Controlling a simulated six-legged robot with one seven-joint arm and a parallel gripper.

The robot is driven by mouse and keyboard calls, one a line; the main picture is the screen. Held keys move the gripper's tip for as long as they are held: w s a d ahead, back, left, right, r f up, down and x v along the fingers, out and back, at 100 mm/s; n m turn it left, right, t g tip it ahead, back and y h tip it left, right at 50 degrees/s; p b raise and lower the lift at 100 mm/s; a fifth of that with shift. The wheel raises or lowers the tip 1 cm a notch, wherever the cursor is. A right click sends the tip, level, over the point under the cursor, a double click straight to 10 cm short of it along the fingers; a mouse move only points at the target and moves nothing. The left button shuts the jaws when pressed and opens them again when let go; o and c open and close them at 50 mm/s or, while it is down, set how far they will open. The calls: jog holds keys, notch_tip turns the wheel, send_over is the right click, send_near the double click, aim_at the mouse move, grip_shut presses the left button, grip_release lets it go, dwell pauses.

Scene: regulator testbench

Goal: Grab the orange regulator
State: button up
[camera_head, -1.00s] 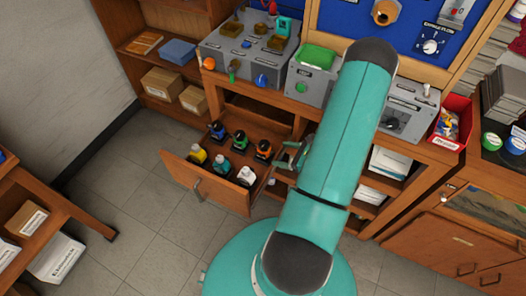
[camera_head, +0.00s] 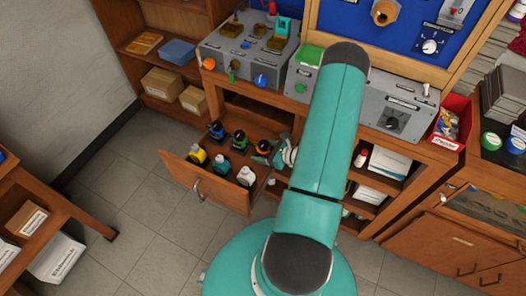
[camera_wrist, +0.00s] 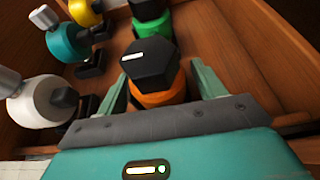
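The orange regulator (camera_wrist: 160,96) has an orange body and a black hexagonal cap with a white mark. In the wrist view it stands between the two fingers of my gripper (camera_wrist: 163,88). The fingers are open, one on each side, and I cannot tell whether either touches it. In the head view the orange regulator (camera_head: 264,146) stands at the right end of the back row in the open drawer. My gripper (camera_head: 270,156) is right beside it there, partly hidden by my arm.
The open drawer (camera_head: 229,201) also holds a blue (camera_head: 216,130), a green (camera_head: 239,138), a yellow (camera_head: 198,156), a teal (camera_head: 221,166) and a white regulator (camera_head: 246,176). The drawer's wooden wall (camera_wrist: 240,55) rises to the right in the wrist view.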

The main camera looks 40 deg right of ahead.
jog(key=c, duration=1.2)
jog(key=shift+c, duration=0.2)
jog(key=shift+r, duration=0.1)
